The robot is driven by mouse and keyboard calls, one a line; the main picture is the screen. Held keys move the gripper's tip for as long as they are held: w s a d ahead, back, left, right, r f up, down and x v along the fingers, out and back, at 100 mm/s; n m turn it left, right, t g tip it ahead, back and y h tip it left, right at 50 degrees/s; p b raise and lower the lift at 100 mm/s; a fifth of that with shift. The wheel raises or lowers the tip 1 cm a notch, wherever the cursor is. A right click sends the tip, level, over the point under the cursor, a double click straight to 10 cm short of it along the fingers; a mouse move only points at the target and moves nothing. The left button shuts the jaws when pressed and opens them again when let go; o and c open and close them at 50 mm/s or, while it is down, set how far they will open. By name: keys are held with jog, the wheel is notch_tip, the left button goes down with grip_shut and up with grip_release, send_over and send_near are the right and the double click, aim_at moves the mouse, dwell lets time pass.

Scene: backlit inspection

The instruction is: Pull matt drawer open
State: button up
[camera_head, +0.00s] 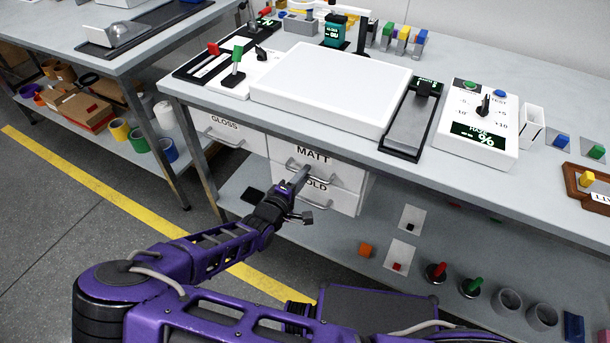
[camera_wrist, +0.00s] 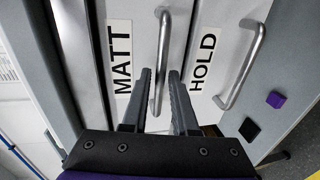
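The matt drawer (camera_head: 335,170) is the white upper drawer under the bench, labelled MATT; it looks closed. Its front also shows in the wrist view (camera_wrist: 122,20). Its metal bar handle (camera_wrist: 164,30) runs between the two fingers of my gripper (camera_wrist: 160,76). The fingers are apart, one on each side of the bar, with a small gap seeming to show on both sides. In the head view my gripper (camera_head: 299,178) is at the drawer front and hides part of the handle.
The HOLD drawer (camera_head: 343,201) with its own handle (camera_wrist: 243,65) lies just below. The GLOSS drawer (camera_head: 222,132) is to the left. A bench leg (camera_head: 203,178) stands left of the drawers. The lower shelf (camera_head: 340,238) holds blocks, pegs and cups.

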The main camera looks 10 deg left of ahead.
jog(key=shift+w+d+f, duration=0.1)
jog(key=shift+w+d, duration=0.05)
jog(key=shift+w, duration=0.35)
grip_shut()
dwell(1.2)
